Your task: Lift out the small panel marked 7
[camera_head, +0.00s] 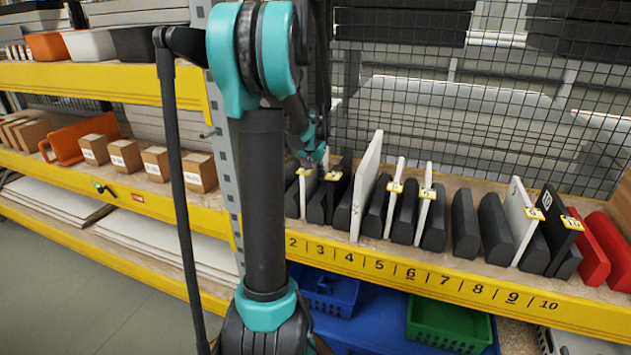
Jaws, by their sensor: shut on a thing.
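My gripper (309,158) is low over the left end of the panel row, partly hidden by my arm. It looks shut on the top of a small white panel (306,195) with a yellow tag, which stands upright between dark blocks. A dark panel with a yellow tag (333,176) stands just right of it. Other small white panels with tags stand further right, one (393,205) and another (424,207). The tag markings are too small to read, so I cannot tell which panel is marked 7.
A taller white panel (366,188) leans right of my gripper. Black blocks (465,225) separate the panels, with red blocks (590,250) at the far right. The yellow shelf edge (430,283) carries printed numbers. A wire mesh (480,110) stands behind; cardboard boxes (156,163) sit left.

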